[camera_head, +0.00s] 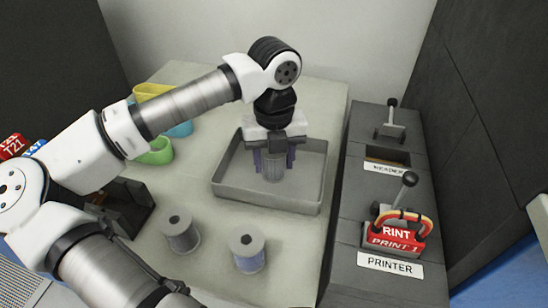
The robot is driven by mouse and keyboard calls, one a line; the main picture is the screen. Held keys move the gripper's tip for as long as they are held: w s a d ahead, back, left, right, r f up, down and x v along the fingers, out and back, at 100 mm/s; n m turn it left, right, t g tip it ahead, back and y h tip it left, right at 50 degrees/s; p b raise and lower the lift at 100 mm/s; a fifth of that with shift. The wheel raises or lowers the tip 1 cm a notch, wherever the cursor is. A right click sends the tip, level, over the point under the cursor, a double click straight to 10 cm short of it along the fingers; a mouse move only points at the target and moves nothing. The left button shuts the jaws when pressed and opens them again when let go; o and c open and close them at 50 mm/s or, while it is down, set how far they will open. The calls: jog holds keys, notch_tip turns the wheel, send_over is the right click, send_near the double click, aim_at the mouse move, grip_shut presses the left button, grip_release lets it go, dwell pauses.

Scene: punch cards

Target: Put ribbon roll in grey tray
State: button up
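The grey tray (228,168) lies on the pale table, a shallow box with raised walls. My gripper (274,164) points down inside the outline of the tray. Its two purple-blue fingers stand on either side of a grey ribbon roll (273,170) and look closed against it. The roll is upright, its top hidden by the gripper. I cannot tell whether its bottom touches the tray floor. Two similar grey rolls stand upright on the table in front of the tray: one at the left (181,235) and one with a bluish lower part (248,252).
A dark box-like object (127,208) is at the left. A grey console (345,235) with levers and READER and PRINTER labels runs along the right. A red PRINT 1 tag (394,240) is on it.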

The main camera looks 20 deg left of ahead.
jog(key=o, duration=0.4)
notch_tip(320, 180, up, 12)
jog(key=shift+r+p, duration=0.2)
jog(key=shift+p, duration=0.3)
